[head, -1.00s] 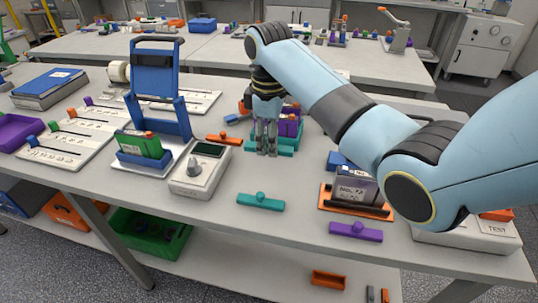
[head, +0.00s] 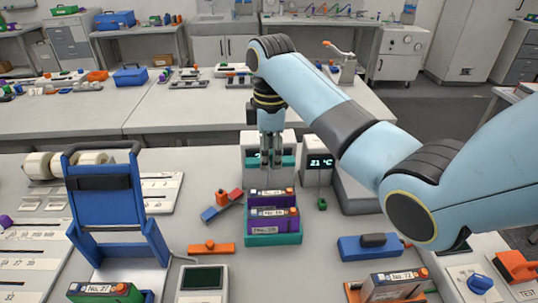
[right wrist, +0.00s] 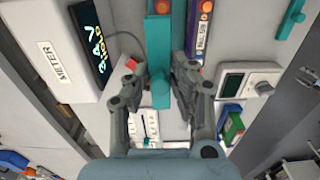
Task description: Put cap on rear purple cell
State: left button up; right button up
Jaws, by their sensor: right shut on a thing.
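Two purple cells stand one behind the other in a teal tray (head: 273,240): the rear purple cell (head: 270,199) and the front purple cell (head: 273,222). Both show orange terminals on top at the right end. My right gripper (head: 271,161) is shut on a teal cap (head: 289,160), which appears above and beyond the rear cell, apart from it. In the right wrist view the teal cap (right wrist: 160,95) is between the fingers, and one purple cell (right wrist: 201,35) shows beside it. My left gripper is not in view.
A display unit (head: 318,163) reading 21 °C stands right of the gripper. A blue stand (head: 118,205) rises at left. An orange cap (head: 211,247), a red-and-blue piece (head: 222,204) and a blue block (head: 368,247) lie around the tray. Another teal cap (right wrist: 290,18) shows in the right wrist view.

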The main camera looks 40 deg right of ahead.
aim_at(271, 193)
jog(key=shift+s+f, duration=0.5)
jog(key=shift+f, duration=0.4)
jog(key=f, duration=0.3)
jog(key=shift+w+f, duration=0.2)
jog(key=shift+f, duration=0.15)
jog(key=shift+f+b, duration=0.35)
jog(key=shift+b, duration=0.1)
jog(key=shift+f, duration=0.5)
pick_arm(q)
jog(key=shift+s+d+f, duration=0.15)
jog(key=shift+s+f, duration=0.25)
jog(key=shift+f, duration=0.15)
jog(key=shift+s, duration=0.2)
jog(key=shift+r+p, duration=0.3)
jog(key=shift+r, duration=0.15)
pick_arm(e)
jog(key=shift+r, duration=0.1)
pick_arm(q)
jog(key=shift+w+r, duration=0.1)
pick_arm(e)
jog(key=shift+f, duration=0.65)
